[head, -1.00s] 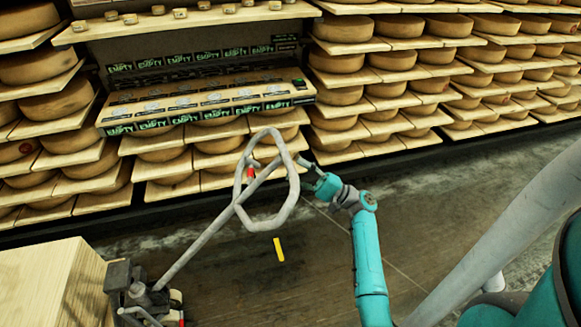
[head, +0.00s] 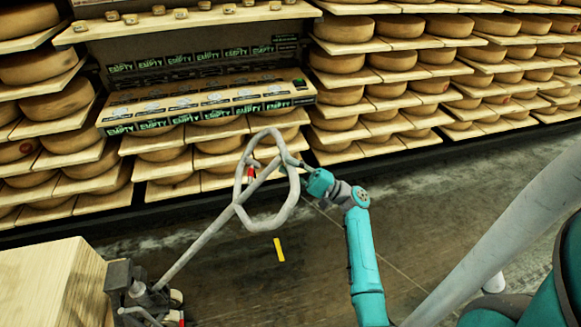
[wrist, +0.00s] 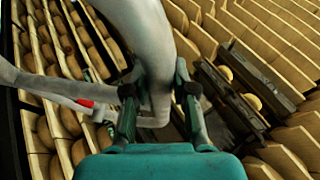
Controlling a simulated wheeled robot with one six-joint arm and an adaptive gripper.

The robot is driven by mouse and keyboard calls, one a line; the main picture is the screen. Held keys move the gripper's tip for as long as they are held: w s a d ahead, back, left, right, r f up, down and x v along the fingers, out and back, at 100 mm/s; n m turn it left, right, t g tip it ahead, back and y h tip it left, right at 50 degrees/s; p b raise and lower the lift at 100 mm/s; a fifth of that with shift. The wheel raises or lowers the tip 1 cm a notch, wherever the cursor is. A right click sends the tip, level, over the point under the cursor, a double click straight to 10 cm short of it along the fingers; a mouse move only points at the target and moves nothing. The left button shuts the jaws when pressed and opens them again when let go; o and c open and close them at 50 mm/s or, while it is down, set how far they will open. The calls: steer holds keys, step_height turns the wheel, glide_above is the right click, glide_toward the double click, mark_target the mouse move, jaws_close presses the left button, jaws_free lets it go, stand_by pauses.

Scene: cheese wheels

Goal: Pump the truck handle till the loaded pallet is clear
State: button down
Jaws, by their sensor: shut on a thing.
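The truck handle (head: 248,190) is a grey loop on a slanted shaft, rising from the pallet truck (head: 135,290) at the lower left of the head view. A red lever shows inside the loop. My gripper (head: 305,168) is at the loop's upper right side. In the wrist view the grey tube of the handle (wrist: 145,45) passes between the two fingers of my gripper (wrist: 160,95), which are shut on it. A pale wooden load (head: 50,280) stands beside the truck at the left edge. The pallet's underside and its gap to the floor are out of view.
Shelves of cheese wheels (head: 395,60) line the back wall. A rack with "EMPTY" labels (head: 205,105) stands behind the handle. A yellow strip (head: 279,250) marks the dark floor.

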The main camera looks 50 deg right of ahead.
steer(key=shift+a, duration=0.1)
steer(key=w+a+r+n+g, duration=0.1)
steer(key=w+a+r+g, duration=0.1)
steer(key=w+a+r, duration=0.7)
steer(key=w+a+r+n+g, duration=0.1)
steer(key=w+a+r+g, duration=0.1)
steer(key=w+a+r, duration=0.65)
steer(key=w+a+r+g+h, duration=0.1)
steer(key=w+a, duration=0.3)
steer(key=a, duration=0.4)
steer(key=w+a+r+n+g+h, duration=0.1)
steer(key=w+a+r, duration=0.1)
steer(key=w+a, duration=0.3)
steer(key=w+a+r+g, duration=0.1)
steer(key=w+a, duration=0.4)
steer(key=a, duration=0.8)
steer(key=shift+w+r+n+h, duration=0.15)
steer(key=shift+r+n+h, duration=0.25)
steer(key=shift+r, duration=0.35)
steer(key=c, duration=0.9)
jaws_free()
steer(key=v, duration=1.2)
steer(key=shift+f, duration=0.1)
